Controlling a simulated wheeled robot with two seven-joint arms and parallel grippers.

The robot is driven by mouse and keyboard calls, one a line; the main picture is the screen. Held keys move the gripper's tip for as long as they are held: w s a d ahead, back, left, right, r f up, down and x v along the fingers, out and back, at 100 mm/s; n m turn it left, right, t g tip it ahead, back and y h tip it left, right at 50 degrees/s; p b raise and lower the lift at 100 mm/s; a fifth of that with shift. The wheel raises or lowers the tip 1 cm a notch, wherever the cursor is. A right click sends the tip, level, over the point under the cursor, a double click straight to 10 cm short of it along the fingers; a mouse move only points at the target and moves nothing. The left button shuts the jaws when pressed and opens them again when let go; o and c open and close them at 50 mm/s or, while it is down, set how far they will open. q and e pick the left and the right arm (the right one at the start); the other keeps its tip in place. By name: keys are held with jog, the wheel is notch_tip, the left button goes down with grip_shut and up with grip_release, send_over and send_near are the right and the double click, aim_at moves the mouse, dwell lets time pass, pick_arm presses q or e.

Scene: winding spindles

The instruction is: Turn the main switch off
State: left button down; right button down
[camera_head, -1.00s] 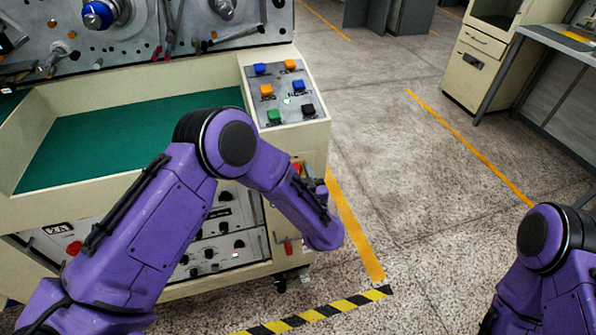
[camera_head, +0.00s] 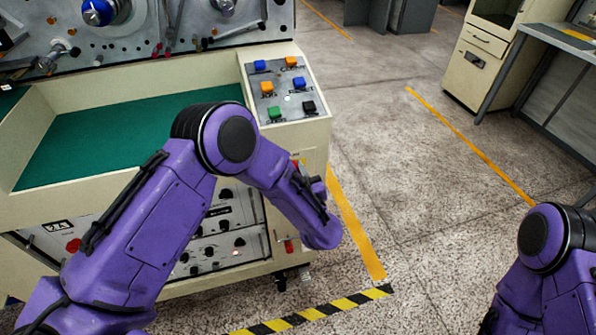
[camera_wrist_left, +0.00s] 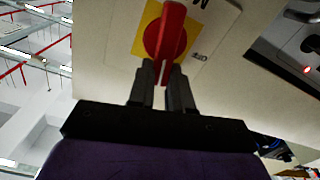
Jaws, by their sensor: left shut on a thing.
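The main switch (camera_wrist_left: 168,32) is a red rotary handle on a yellow square plate, in the left wrist view. It sits on a cream panel with an "OFF" mark beside it. My left gripper (camera_wrist_left: 163,78) is shut on the lower end of the red handle, with one dark finger on each side. In the head view my purple left forearm covers most of the switch area, and only a small red and yellow bit (camera_head: 295,164) shows above it. Which way the switch is set is hard to tell. My right gripper is out of view; only the purple right arm shows.
The cream machine (camera_head: 315,150) has a sloped button panel (camera_head: 281,87) above the arm and a green tray floor (camera_head: 120,135) to the left. Bare floor lies to the right, with yellow lines and a striped strip (camera_head: 315,313). A grey desk (camera_head: 560,38) stands far right.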

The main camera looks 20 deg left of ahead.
pick_arm(q)
jog(key=f+n+b, duration=0.1)
jog(key=n, duration=0.3)
jog(key=s+a+n+b, duration=0.1)
jog(key=n+b, duration=0.1)
jog(key=n, duration=0.2)
jog(key=f+n+b, duration=0.1)
jog(key=n+b, duration=0.1)
jog(key=n, duration=0.2)
jog(key=shift+s+a+f, duration=0.15)
jog(key=shift+a+f, duration=0.15)
jog(key=shift+a, duration=0.1)
jog(key=shift+f+n+b, duration=0.25)
jog(key=shift+n+b, duration=0.75)
jog(key=shift+n, duration=0.6)
jog(key=c, duration=1)
grip_release()
jog(key=shift+c, duration=0.2)
